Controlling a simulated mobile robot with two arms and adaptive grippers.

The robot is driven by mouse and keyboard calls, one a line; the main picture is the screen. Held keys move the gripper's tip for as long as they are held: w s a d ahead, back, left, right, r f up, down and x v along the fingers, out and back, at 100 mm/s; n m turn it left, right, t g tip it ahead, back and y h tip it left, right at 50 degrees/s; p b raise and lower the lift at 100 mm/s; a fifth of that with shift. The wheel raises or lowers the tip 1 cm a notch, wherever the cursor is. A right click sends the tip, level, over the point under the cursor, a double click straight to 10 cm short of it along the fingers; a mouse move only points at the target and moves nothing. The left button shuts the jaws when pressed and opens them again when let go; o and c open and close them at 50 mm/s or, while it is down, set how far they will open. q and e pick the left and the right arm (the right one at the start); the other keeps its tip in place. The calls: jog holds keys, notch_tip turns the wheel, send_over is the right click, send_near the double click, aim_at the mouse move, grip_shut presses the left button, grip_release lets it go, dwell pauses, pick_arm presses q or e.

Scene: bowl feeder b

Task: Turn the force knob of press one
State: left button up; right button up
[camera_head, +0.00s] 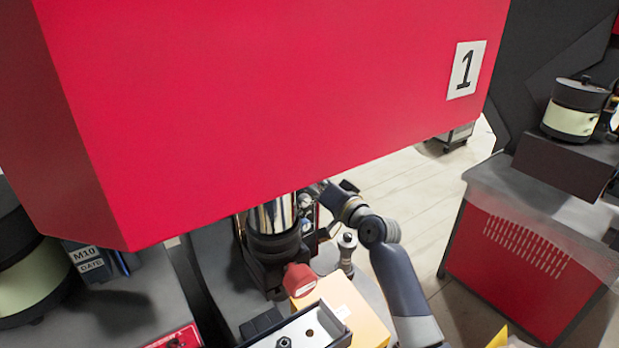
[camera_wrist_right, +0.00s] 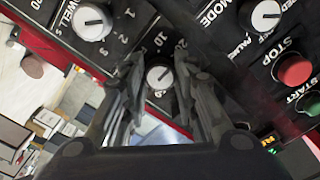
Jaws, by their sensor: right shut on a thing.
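Press one is the large red housing (camera_head: 270,90) with a white "1" label in the head view. In the right wrist view, a small knob (camera_wrist_right: 159,75) with a white top sits on the dark panel, with "10" and "20" marks beside it. Its own name label is mostly hidden by my fingers. My right gripper (camera_wrist_right: 160,80) is shut on this knob, one finger on each side. In the head view my right arm reaches up behind the housing's lower edge, and its gripper and the knob are hidden there. My left gripper is in neither view.
A "DWELL S" knob (camera_wrist_right: 92,22) and a "MODE" knob (camera_wrist_right: 264,15) flank the held knob. A red stop button (camera_wrist_right: 294,69) and a green start button (camera_wrist_right: 311,105) are close on the right. A red-capped part (camera_head: 299,279) stands below the housing.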

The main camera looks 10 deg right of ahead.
jog(key=shift+f, duration=0.1)
jog(key=o, duration=1.1)
jog(key=v, duration=1.2)
jog(key=shift+f, duration=0.1)
